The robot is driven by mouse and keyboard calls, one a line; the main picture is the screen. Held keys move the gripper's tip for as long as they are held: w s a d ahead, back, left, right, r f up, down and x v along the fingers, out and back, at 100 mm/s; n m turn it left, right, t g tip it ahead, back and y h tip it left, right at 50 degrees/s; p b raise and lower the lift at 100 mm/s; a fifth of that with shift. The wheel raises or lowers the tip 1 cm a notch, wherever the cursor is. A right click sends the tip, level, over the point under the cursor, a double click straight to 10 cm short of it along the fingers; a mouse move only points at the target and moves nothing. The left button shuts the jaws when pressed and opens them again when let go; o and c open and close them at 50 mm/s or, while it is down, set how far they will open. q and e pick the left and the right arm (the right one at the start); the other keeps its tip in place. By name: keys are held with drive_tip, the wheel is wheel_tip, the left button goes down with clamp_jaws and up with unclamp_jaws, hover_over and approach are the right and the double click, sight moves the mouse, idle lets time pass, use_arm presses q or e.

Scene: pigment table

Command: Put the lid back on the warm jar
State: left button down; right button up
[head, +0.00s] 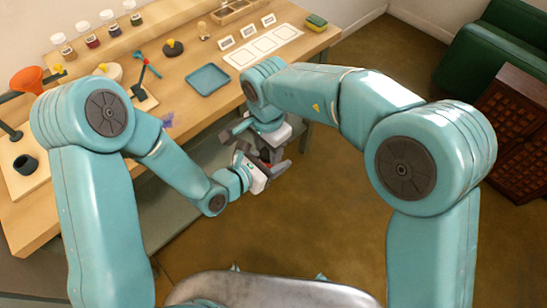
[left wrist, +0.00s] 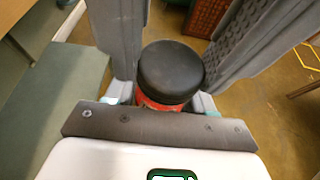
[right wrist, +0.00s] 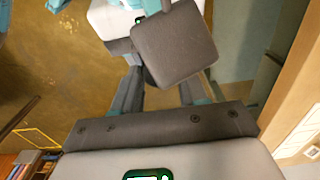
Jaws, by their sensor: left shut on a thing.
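In the left wrist view a round black lid (left wrist: 171,70) sits on top of a jar with a red-orange body (left wrist: 155,104). The jar is between the fingers of my left gripper (left wrist: 178,45), close to its palm, and the gripper is shut on it. In the head view my left gripper (head: 257,172) is off the front of the table, close to my right gripper (head: 272,150). The right gripper's fingers stand apart, with nothing visible between them. In the right wrist view a dark grey block, seemingly a left gripper finger (right wrist: 174,45), covers the right fingertips.
On the table (head: 185,118) are a blue tray (head: 208,80), a white sheet with marked squares (head: 263,47), a sponge (head: 316,22) and an orange funnel (head: 27,80). Several small jars stand on a back shelf. A brown cabinet (head: 515,120) and green sofa (head: 490,62) are at right.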

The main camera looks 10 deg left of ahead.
drive_tip(key=shift+m, duration=1.7)
drive_tip(key=o, duration=1.1)
drive_tip(key=shift+o, duration=0.2)
drive_tip(key=shift+r, duration=0.15)
drive_tip(key=shift+r, duration=2.15)
drive_tip(key=shift+c, duration=0.4)
